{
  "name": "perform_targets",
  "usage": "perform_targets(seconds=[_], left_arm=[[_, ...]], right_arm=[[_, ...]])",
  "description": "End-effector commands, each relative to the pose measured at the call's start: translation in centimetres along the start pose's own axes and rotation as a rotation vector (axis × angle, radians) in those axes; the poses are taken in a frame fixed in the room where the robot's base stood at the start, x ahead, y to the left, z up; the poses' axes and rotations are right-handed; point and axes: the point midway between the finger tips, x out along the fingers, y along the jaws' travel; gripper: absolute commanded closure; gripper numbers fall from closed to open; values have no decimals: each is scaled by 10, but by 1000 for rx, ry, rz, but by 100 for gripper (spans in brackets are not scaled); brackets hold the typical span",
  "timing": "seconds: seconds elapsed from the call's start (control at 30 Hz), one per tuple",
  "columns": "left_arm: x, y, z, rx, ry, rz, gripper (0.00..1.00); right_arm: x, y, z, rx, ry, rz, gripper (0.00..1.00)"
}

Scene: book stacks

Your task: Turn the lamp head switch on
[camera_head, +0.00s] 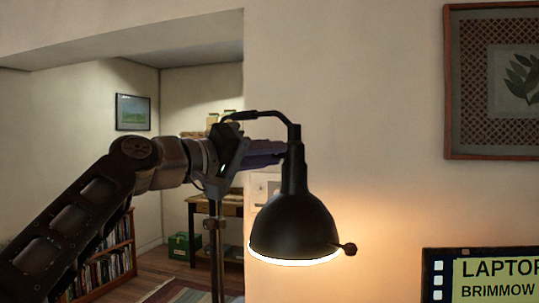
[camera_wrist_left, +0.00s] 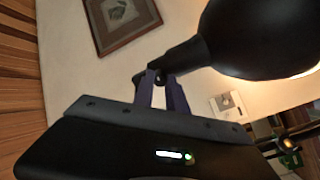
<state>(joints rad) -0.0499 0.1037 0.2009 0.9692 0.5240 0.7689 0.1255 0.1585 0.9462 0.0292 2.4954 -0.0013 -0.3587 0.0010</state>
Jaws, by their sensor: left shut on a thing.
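The black lamp head (camera_head: 294,222) hangs shade-down in the middle of the head view. A bright rim shows under the shade, and a warm glow falls on the wall beside it. A small dark knob (camera_head: 349,249) sticks out at the shade's lower right. My left gripper (camera_head: 280,152) reaches in from the left to the lamp's neck (camera_head: 294,172), above the shade. In the wrist view, the shade (camera_wrist_left: 262,38) is at the upper right, and my left fingers (camera_wrist_left: 160,80) are shut on the neck's narrow end. My right gripper is not in view.
The lamp's stand (camera_head: 216,255) rises behind my left wrist. A framed leaf picture (camera_head: 480,80) hangs on the right wall. A yellow sign (camera_head: 495,280) stands at the lower right. A desk (camera_head: 205,205), a bookshelf (camera_head: 110,265) and a green box (camera_head: 183,246) are farther back.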

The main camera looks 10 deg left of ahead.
Motion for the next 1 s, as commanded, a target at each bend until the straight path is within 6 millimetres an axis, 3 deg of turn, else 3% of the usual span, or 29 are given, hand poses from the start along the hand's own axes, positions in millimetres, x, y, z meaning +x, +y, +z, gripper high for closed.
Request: perform_targets(seconds=[0.1, 0.13, 0.37, 0.73, 1.0], left_arm=[[-1, 3, -2, 0, 6, 4, 100], [-1, 3, -2, 0, 6, 4, 80], [-1, 2, -1, -1, 3, 2, 62], [-5, 0, 0, -1, 3, 1, 61], [-43, -2, 0, 1, 5, 0, 61]], right_arm=[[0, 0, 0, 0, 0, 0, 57], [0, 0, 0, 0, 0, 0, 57], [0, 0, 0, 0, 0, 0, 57], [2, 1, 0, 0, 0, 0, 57], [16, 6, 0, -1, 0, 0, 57]])
